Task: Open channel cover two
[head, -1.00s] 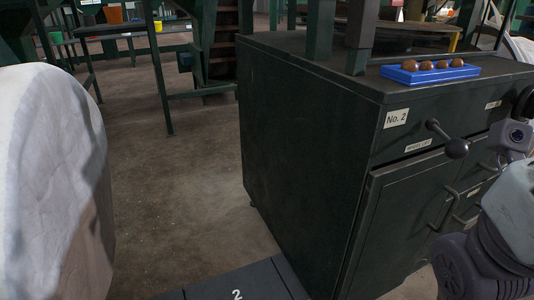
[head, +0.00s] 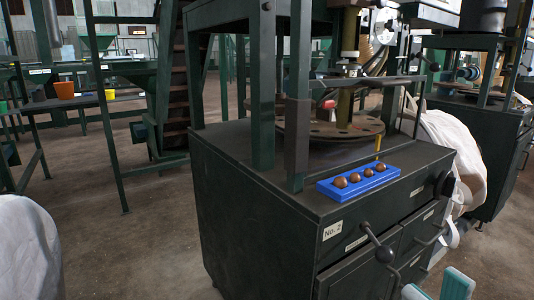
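Channel cover two is not in view now. The black cabinet (head: 250,215) bears a "No. 2" label and has a lever with a round black knob on its front. My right gripper (head: 436,284) shows at the bottom edge, right of centre, in front of the cabinet's doors. Its two teal-and-white fingers stand apart with nothing seen between them, and the rest of it is cut off by the frame. My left gripper is not in view.
A blue tray (head: 333,192) with several brown balls lies on the cabinet top beside a round plate (head: 335,140). A white bag (head: 28,250) stands at lower left. Bare floor (head: 130,235) lies between bag and cabinet. A green ladder frame stands behind.

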